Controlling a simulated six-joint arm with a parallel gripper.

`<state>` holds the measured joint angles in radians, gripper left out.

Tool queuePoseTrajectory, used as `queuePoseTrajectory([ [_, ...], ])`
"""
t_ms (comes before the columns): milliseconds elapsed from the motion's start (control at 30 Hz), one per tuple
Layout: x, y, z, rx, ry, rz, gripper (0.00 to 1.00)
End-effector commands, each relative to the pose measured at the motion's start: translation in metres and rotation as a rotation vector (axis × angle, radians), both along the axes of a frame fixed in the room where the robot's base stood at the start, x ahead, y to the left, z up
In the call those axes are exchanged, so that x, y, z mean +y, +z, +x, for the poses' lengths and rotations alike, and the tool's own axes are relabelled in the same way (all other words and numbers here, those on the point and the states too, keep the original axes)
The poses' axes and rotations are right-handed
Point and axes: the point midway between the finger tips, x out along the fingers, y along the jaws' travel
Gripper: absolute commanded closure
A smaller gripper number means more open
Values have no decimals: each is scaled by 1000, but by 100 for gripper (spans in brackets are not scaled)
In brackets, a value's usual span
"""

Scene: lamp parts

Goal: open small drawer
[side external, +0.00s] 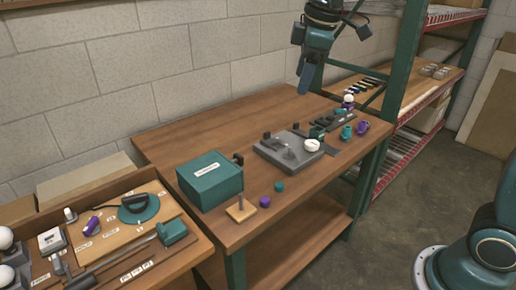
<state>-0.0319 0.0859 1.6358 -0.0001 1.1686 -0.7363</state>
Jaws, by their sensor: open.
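A teal box (207,184) with a white label on top stands near the left front edge of the wooden workbench. A small dark part (238,160) shows at its far right side. No open drawer shows in this box, and I cannot tell whether it holds the small drawer. My gripper (304,88) points down, high above the back right of the bench, far from the box and touching nothing. It is open and empty, its fingers nearly overlapping in this view.
A grey fixture plate (285,165) with a white round part (312,145) lies mid-bench. Purple and teal caps and a wooden block with a peg (240,212) are nearby. A parts tray (110,245) is at lower left. A green shelf post (402,70) rises at right.

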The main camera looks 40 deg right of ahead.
Motion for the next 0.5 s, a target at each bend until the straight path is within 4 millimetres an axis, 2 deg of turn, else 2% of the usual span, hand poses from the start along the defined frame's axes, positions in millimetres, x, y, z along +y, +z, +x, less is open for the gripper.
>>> queuePoseTrajectory([
  [100, 3, -9, 29, 28, 78, -19, 42],
  [333, 8, -30, 79, 75, 234, -51, 42],
  [500, 12, -53, 112, 111, 349, -71, 42],
])
